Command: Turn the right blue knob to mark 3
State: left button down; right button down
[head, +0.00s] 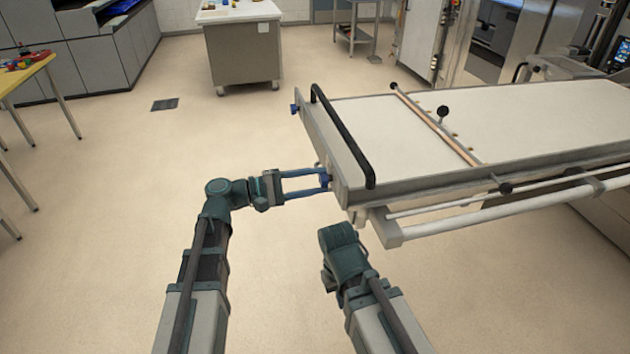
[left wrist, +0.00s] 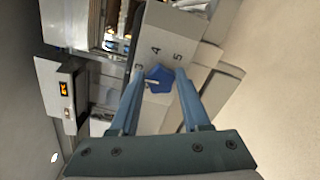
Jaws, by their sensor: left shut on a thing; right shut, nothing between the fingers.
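The right blue knob (head: 325,179) is on the end panel of the long deck loader, at its near corner. My left gripper (head: 322,182) is shut on this knob, its two blue fingers reaching across from the left. In the left wrist view the knob (left wrist: 160,76) sits between the fingertips, with marks 3, 4 and 5 printed around it. Its short white pointer line is toward the 3 side, seemingly a little past the 3; the exact reading is unclear. My right gripper (head: 338,238) is below the loader's near corner, away from the knob; its fingers are hidden.
A second blue knob (head: 295,108) is at the panel's far corner. A black handle bar (head: 342,135) runs along the loader's end. A white rail (head: 480,212) sticks out near my right arm. The floor (head: 120,190) to the left is clear.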

pick_arm(q)
jog(key=shift+m, duration=0.5)
jog(key=shift+c, duration=1.8)
grip_release()
jog(key=v, duration=1.4)
jog(key=shift+d, duration=0.1)
